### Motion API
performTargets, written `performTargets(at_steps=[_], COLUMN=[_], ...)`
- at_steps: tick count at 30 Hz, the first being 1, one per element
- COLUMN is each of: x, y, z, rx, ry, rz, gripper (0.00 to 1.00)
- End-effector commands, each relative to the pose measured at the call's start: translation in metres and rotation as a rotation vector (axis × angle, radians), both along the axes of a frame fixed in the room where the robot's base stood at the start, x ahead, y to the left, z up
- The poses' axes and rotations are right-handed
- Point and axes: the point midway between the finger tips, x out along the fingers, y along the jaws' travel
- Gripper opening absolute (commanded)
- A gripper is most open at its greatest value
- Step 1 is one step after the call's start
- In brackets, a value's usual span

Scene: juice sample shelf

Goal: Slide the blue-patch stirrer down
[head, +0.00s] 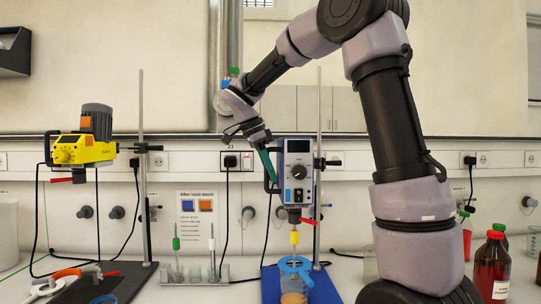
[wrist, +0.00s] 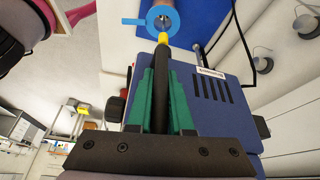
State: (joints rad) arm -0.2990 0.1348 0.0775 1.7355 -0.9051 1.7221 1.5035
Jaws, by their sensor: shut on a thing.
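The blue stirrer (head: 298,172) hangs on a rod stand (head: 319,110) above a blue mat (head: 268,285). It also shows in the wrist view as a blue housing with vents (wrist: 215,90). My gripper (head: 268,166) is at its left side, with teal fingers (wrist: 164,75) shut on its black handle bar (wrist: 161,60). A yellow collar (head: 294,238) sits below the stirrer's chuck. Beneath it stands a jar with a blue lid (head: 295,263) and orange contents. Whether the shaft passes through the lid is unclear.
A yellow stirrer (head: 82,148) hangs on another stand at left. A rack (head: 194,273) with upright stirring rods stands between the stands. A wall sign (head: 197,210) shows orange and blue patches.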

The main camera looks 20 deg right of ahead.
Motion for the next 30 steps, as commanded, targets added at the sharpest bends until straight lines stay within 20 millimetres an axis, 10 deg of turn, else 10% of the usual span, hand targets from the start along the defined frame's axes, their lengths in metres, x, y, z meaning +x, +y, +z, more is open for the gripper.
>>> performTargets(at_steps=[12, 30], x=[0.0, -0.001], y=[0.0, 0.0], z=[-0.052, -0.064], rx=[-0.001, -0.001], ry=[0.003, 0.006], rz=[0.0, 0.0], gripper=[0.0, 0.0])
